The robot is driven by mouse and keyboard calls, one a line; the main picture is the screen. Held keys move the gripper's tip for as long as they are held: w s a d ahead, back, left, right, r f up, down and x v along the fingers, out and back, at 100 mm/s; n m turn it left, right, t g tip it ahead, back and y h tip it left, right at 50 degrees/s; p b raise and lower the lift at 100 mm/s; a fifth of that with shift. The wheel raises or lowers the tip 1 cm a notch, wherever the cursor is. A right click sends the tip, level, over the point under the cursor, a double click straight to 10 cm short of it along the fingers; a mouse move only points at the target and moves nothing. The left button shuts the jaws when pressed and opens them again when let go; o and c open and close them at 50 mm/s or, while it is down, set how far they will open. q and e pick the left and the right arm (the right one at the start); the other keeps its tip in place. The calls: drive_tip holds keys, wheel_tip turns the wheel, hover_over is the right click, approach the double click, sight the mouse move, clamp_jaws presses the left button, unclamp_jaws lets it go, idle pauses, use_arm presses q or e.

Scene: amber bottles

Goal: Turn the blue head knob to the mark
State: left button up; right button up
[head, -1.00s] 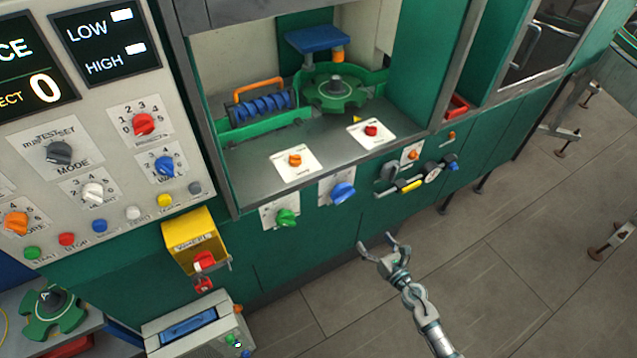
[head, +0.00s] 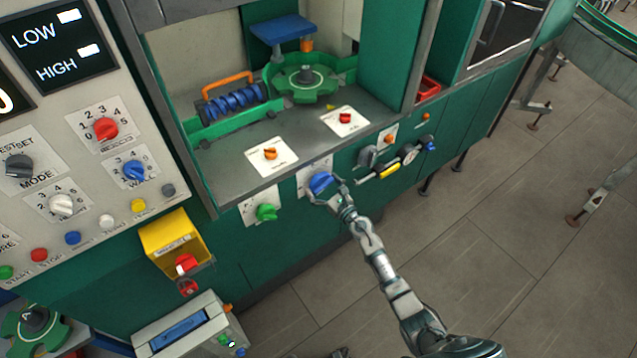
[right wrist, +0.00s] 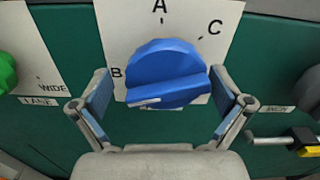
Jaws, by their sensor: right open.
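The blue head knob (head: 321,183) sits on a white plate (head: 312,168) on the green front panel below the machine's opening. In the right wrist view the knob (right wrist: 168,70) fills the middle, with letters B, A and C around it. Its grip bar lies nearly level, and a white line shows at the bar's left end, on the B side. Small ticks show near A and C. My right gripper (head: 328,192) is open, with one blue-padded finger on each side of the knob's lower part. Gaps show between pads and knob. My left gripper is out of view.
A green knob (head: 266,212) is on the left, and a yellow-handled latch (head: 388,172) is on the right. A yellow box with a red knob (head: 186,263) juts out at lower left. The floor at right is mostly clear.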

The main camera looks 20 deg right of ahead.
drive_tip(key=shift+w+d+f, duration=0.15)
drive_tip(key=shift+w+f, duration=0.1)
drive_tip(key=shift+w, duration=0.35)
drive_tip(key=shift+w+d+f, duration=0.1)
drive_tip(key=shift+w+f, duration=0.1)
drive_tip(key=shift+w, duration=0.35)
drive_tip(key=shift+s+a+r, duration=0.1)
drive_tip(key=shift+a+r, duration=0.05)
drive_tip(key=shift+s+a+r, duration=0.1)
drive_tip(key=shift+a, duration=0.25)
drive_tip(key=c, duration=0.9)
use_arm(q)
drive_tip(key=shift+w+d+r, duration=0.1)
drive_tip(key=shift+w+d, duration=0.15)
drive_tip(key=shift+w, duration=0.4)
use_arm(e)
drive_tip(key=shift+d, duration=0.1)
drive_tip(key=shift+c, duration=0.2)
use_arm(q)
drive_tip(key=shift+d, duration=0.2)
use_arm(e)
drive_tip(key=shift+d, duration=0.15)
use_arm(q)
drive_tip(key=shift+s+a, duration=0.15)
